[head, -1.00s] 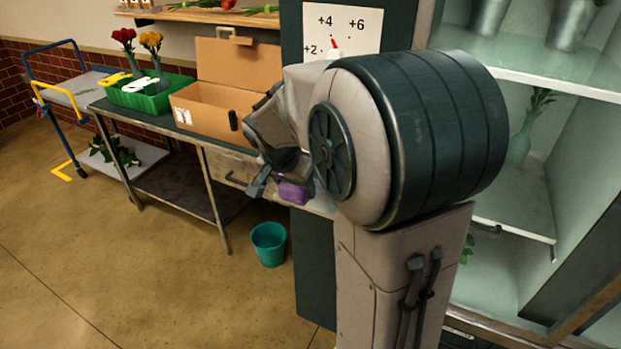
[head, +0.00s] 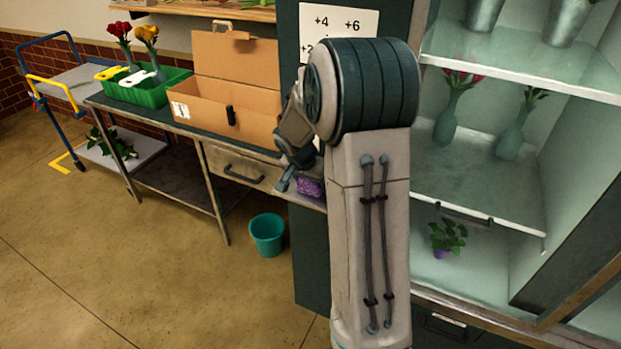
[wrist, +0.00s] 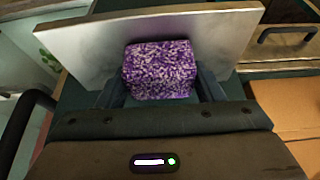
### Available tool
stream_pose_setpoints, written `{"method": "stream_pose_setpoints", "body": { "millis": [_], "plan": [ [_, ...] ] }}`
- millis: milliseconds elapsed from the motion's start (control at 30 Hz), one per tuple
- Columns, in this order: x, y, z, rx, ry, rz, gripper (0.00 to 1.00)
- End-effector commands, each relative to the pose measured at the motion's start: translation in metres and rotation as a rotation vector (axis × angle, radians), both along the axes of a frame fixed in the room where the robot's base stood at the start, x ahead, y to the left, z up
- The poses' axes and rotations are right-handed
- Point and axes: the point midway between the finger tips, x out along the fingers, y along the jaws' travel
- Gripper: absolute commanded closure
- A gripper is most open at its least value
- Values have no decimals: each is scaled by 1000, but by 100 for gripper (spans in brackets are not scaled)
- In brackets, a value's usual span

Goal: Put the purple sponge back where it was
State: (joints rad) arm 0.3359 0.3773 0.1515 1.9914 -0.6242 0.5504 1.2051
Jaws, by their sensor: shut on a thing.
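The purple sponge (wrist: 160,70) is a speckled purple and white block. My gripper (wrist: 161,92) is shut on it, with a finger on either side in the wrist view. In the head view the sponge (head: 311,187) shows just below my gripper (head: 297,181), at the right end of the metal workbench, partly hidden by my arm. A flat grey metal surface (wrist: 90,50) lies right behind the sponge in the wrist view. I cannot tell whether the sponge touches it.
An open cardboard box (head: 212,104) and a green crate (head: 150,94) stand on the workbench. A drawer (head: 240,169) is under its top. A teal bucket (head: 267,234) is on the floor. A glass-shelved cabinet (head: 490,190) stands at right.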

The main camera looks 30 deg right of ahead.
Motion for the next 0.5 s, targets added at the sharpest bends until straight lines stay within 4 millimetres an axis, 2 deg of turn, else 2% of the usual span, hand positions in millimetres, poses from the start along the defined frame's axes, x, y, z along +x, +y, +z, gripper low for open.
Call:
{"method": "stream_pose_setpoints", "body": {
  "millis": [300, 333, 400, 500],
  "plan": [
    [0, -1, -2, -1, -1, 0, 57],
    [0, -1, -2, -1, -1, 0, 36],
    [0, -1, -1, -1, -1, 0, 17],
    [0, -1, -1, -1, -1, 0, 17]
  ]
}}
